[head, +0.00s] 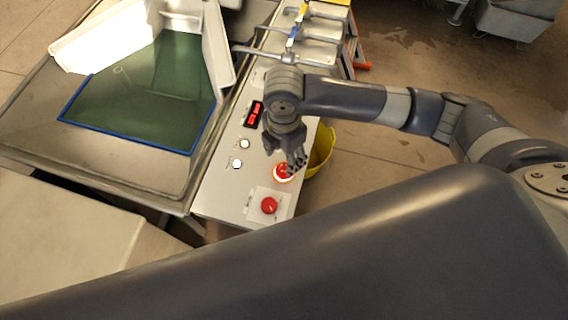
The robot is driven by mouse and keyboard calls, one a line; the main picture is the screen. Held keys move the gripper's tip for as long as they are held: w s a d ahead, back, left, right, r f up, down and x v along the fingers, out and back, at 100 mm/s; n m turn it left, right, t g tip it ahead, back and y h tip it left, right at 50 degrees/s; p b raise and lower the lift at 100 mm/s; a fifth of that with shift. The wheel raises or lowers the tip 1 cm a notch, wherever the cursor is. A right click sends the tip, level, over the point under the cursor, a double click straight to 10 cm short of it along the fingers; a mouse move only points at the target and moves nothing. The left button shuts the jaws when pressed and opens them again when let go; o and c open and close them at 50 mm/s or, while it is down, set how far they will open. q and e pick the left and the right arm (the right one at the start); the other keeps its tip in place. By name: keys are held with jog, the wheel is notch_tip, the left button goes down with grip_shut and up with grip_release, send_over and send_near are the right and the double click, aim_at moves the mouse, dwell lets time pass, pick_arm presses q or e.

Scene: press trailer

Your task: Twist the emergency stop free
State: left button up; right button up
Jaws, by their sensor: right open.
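A red button with a glowing ring (283,175) sits on the light control panel (222,192), in the middle of the head view. A second, unlit red mushroom button (269,206) stands on a pale square plate nearer the panel's front end. The labels are too small to read, so I cannot tell for certain which one is the emergency stop. My right gripper (298,165) is open and points down at the glowing button, with its fingers covering part of it. I cannot tell whether they touch it. My left gripper is not in view.
A red digital display (254,114) and two small white buttons (237,163) are on the panel. A press bed with a green sheet (150,95) lies to the left. A yellow bucket (321,153) stands beside the panel. Metal levers (318,55) rise at the back.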

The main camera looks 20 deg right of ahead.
aim_at(284, 167)
notch_tip(284, 167, down, 6)
jog(key=shift+f, duration=0.1)
jog(key=shift+c, duration=0.5)
jog(key=c, duration=1)
